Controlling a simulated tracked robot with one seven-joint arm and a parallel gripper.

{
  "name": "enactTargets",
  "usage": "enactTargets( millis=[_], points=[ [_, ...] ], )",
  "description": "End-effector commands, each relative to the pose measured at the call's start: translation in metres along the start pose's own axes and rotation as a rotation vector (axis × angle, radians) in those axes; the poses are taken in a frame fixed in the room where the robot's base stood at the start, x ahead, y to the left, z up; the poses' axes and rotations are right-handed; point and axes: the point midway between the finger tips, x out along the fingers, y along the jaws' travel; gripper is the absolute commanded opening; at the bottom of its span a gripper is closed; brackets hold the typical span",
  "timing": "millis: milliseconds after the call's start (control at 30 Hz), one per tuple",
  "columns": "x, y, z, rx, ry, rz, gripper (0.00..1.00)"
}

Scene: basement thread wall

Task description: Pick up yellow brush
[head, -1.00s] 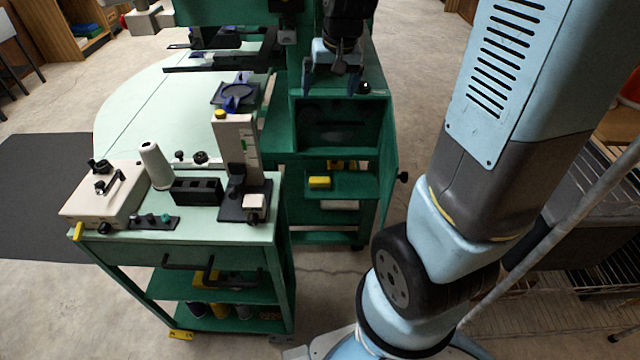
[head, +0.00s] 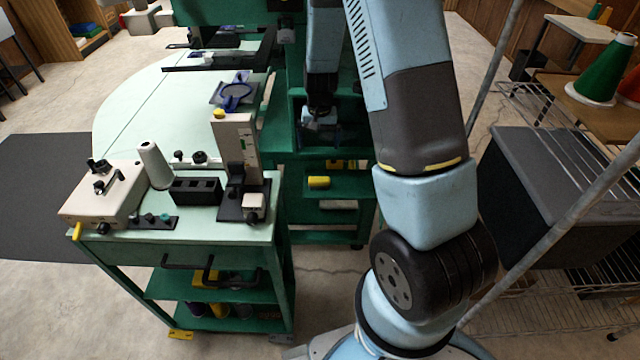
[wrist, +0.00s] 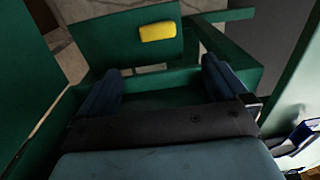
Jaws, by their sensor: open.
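A small yellow block-like thing (head: 318,182), which looks like the yellow brush, lies on a green shelf of the machine stand in the head view. In the wrist view the yellow brush (wrist: 157,32) lies on a green panel beyond my fingertips, at top centre. No bristles can be made out. My gripper (wrist: 160,66) is open, with two blue-grey fingers wide apart and nothing between them. In the head view my gripper (head: 320,118) is at the stand's upper opening, above the brush and apart from it; its fingertips are hard to make out there.
The green cart (head: 190,235) at left carries a cream box (head: 103,195), a white cone (head: 155,166) and an upright gauge block (head: 237,150). A grey bin (head: 560,190) and wire rack stand at right.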

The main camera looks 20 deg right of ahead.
Motion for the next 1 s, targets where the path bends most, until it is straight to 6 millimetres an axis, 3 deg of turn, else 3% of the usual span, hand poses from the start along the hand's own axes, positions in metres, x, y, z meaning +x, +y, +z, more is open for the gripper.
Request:
enactTargets(
  millis=[100,367,800,1000],
  points=[
    [0.021,0.002,-0.002,0.010,-0.014,0.015,1.00],
    [0.041,0.003,-0.003,0.017,-0.022,0.025,1.00],
    [0.104,0.005,-0.001,0.017,-0.023,0.024,1.00],
    [0.118,0.005,-0.001,0.018,-0.021,0.024,1.00]
  ],
)
